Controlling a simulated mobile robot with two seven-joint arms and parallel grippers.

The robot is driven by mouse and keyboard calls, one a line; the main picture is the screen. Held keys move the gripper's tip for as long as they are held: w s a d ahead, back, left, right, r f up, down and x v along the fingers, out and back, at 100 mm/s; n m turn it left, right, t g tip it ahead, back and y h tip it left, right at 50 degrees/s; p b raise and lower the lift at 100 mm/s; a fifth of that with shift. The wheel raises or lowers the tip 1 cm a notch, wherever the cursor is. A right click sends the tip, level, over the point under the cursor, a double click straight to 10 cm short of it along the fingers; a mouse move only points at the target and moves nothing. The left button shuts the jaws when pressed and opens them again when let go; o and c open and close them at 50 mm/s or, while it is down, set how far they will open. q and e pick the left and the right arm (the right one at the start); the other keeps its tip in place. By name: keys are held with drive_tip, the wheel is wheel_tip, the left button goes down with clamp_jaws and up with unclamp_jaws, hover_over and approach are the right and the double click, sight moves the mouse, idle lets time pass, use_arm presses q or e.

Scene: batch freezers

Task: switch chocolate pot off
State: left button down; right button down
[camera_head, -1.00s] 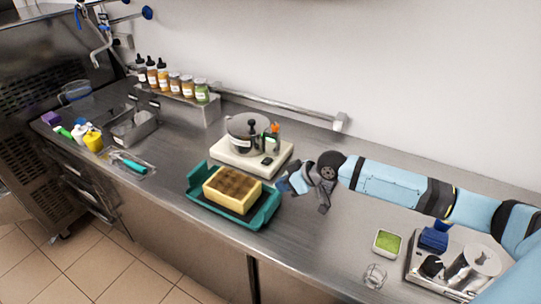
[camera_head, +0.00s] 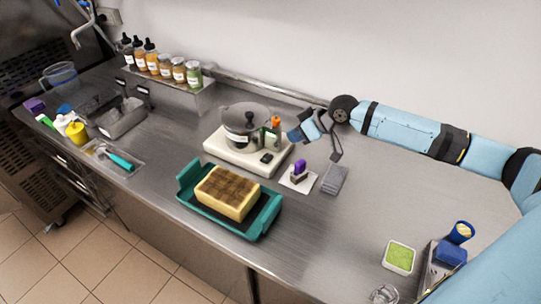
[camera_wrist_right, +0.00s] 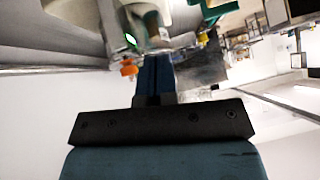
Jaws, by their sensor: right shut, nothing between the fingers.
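The chocolate pot is probably the grey lidded pot (camera_head: 243,118) on a white base unit (camera_head: 228,150) against the wall side of the counter. A small upright piece with an orange top (camera_head: 276,121) stands at the pot's right side. My right gripper (camera_head: 293,135) is shut and empty, just right of that orange top. In the right wrist view the blue fingers (camera_wrist_right: 154,75) are together beside the orange piece (camera_wrist_right: 128,69), and a green light (camera_wrist_right: 130,39) glows above it. I cannot tell whether the fingers touch anything. My left gripper is not in view.
A teal tray (camera_head: 262,219) with a yellow block (camera_head: 229,193) lies in front of the pot. A purple-handled item (camera_head: 299,168) and a grey pad (camera_head: 334,180) lie below my right gripper. Bottles (camera_head: 152,60) stand at the back left. The counter at right centre is clear.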

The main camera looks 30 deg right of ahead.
drive_tip(key=p, duration=0.2)
hover_over(263, 161)
drive_tip(key=s+d, duration=0.2)
wheel_tip(263, 161, down, 6)
drive_tip(key=shift+w+d+f, duration=0.15)
drive_tip(key=shift+f, duration=0.05)
drive_tip(key=f, duration=0.2)
drive_tip(key=f+p, duration=0.1)
drive_tip(key=f, duration=0.1)
drive_tip(key=shift+a+f, duration=0.1)
drive_tip(key=shift+a, duration=0.2)
drive_tip(key=shift+f, duration=0.2)
